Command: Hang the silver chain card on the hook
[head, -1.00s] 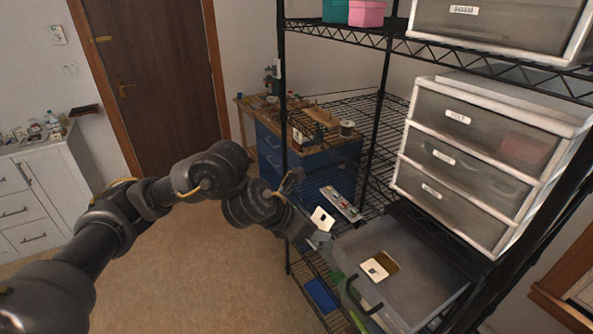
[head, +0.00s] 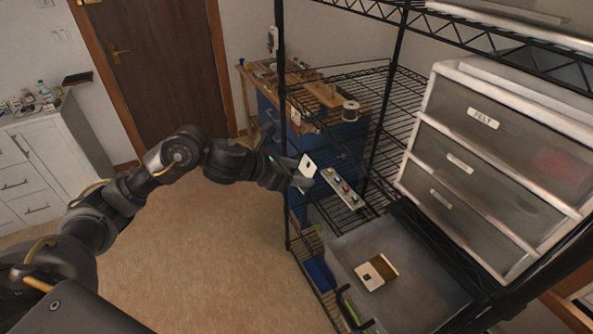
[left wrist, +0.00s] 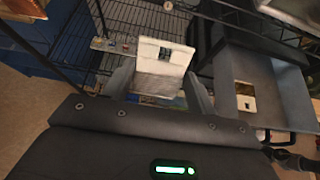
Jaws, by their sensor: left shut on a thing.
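My left gripper (head: 297,175) is shut on a white card (head: 307,167) with a small dark mark. The card stands up between the two fingers, and it also shows in the left wrist view (left wrist: 160,78), with a dark window near its top. Whether a silver chain is on it is too small to tell. A second card (head: 370,274), white and brown, lies flat in a grey tray (head: 415,306). A narrow strip with small coloured items (head: 342,188) lies on the wire shelf just right of the held card. I cannot make out a hook. My right gripper is not in view.
A black wire rack (head: 283,130) has an upright post close to my left gripper. A white drawer unit (head: 470,150) stands on the right. A wooden-topped blue bench (head: 325,110) is behind. The floor on the left is open.

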